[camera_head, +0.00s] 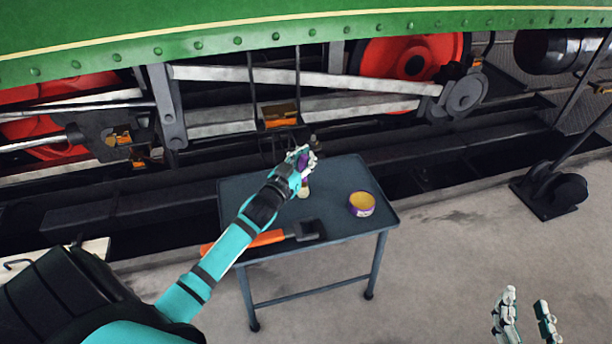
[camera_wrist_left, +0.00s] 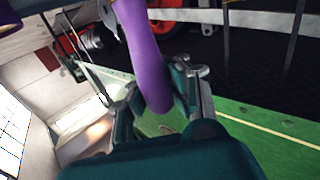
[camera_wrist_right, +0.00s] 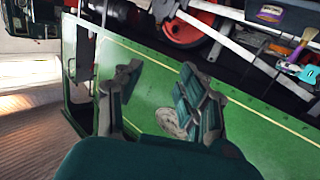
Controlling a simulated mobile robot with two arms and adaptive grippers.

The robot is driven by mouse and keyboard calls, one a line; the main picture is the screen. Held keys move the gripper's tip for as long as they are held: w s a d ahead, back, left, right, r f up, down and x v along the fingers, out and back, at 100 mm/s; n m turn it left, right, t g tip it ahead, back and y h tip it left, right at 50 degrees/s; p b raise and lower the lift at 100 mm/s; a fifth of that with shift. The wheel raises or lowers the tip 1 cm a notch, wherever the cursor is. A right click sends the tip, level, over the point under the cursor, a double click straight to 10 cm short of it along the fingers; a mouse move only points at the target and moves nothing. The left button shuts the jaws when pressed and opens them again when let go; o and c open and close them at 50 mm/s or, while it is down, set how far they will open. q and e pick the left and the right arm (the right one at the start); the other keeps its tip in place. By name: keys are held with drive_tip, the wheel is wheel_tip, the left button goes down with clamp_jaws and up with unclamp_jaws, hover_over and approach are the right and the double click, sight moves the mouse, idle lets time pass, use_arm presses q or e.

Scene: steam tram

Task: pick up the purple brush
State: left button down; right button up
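The purple brush (camera_head: 303,161) is in my left gripper (camera_head: 300,158), above the back part of the small grey table. Its pale bristles (camera_head: 303,193) point down; I cannot tell whether they touch the tabletop. In the left wrist view the purple handle (camera_wrist_left: 148,62) runs between the fingers of my left gripper (camera_wrist_left: 158,100), which are closed around it. The brush also shows in the right wrist view (camera_wrist_right: 308,36). My right gripper (camera_head: 525,318) is open and empty, low at the right, away from the table; its parted fingers show in the right wrist view (camera_wrist_right: 160,105).
The grey table (camera_head: 345,172) also holds a purple tin (camera_head: 362,204) with yellow contents and an orange-handled tool (camera_head: 266,238) with a dark head near the front edge. The green tram (camera_head: 230,30) with rods and red wheels stands behind. Floor at the right is mostly clear.

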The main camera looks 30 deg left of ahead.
idle(0.5)
use_arm(q)
drive_tip(key=shift+r, duration=0.2)
drive_tip(key=r+p, duration=0.2)
drive_tip(key=r, duration=0.1)
drive_tip(key=shift+s+r, duration=0.2)
drive_tip(key=shift+r, duration=0.05)
drive_tip(key=s+a+r+p, duration=0.1)
drive_tip(key=s+a+p, duration=0.2)
drive_tip(key=s, duration=1.2)
drive_tip(key=shift+a+p, duration=0.3)
drive_tip(key=shift+a, duration=0.65)
use_arm(e)
drive_tip(key=s+d+f+g+h, duration=0.1)
drive_tip(key=s+d+f+g, duration=0.2)
drive_tip(key=s+f+g, duration=0.3)
drive_tip(key=s+d+f+g+h, duration=0.2)
drive_tip(key=s+f+g, duration=0.4)
drive_tip(key=s, duration=0.4)
drive_tip(key=shift+d+f+m+g+h, duration=0.3)
drive_tip(key=shift+d+f+g, duration=0.15)
drive_tip(key=shift+d, duration=0.2)
use_arm(q)
drive_tip(key=shift+w, duration=0.1)
